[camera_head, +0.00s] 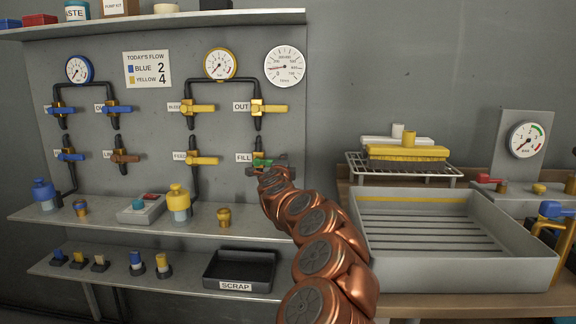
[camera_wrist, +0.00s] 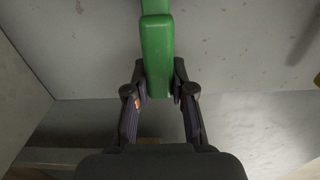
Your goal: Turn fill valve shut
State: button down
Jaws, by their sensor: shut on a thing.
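The fill valve (camera_head: 262,162) is on the grey panel, beside a label (camera_head: 244,157) reading FILL, below the OUT valve. Its handle is green and shows in the wrist view (camera_wrist: 157,50) as a long green bar running from the top edge down between my fingers. My gripper (camera_wrist: 160,92) is shut on this green handle, one finger on each side. In the head view my copper-coloured arm reaches up to the valve, and my gripper (camera_head: 268,169) partly covers the handle and valve body. The exact angle of the handle is hard to tell.
Yellow-handled valves (camera_head: 203,160) and blue-handled valves (camera_head: 70,156) sit to the left on the panel. A shelf (camera_head: 150,226) below holds bottles and fittings. A black scrap tray (camera_head: 240,283) is lower down. A large grey basin (camera_head: 460,274) stands to the right of my arm.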

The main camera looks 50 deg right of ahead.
jog(key=shift+s+d, duration=0.1)
jog(key=c, duration=1)
grip_release()
jog(key=shift+o, duration=0.2)
jog(key=shift+r, duration=0.1)
jog(key=shift+r, duration=4.9)
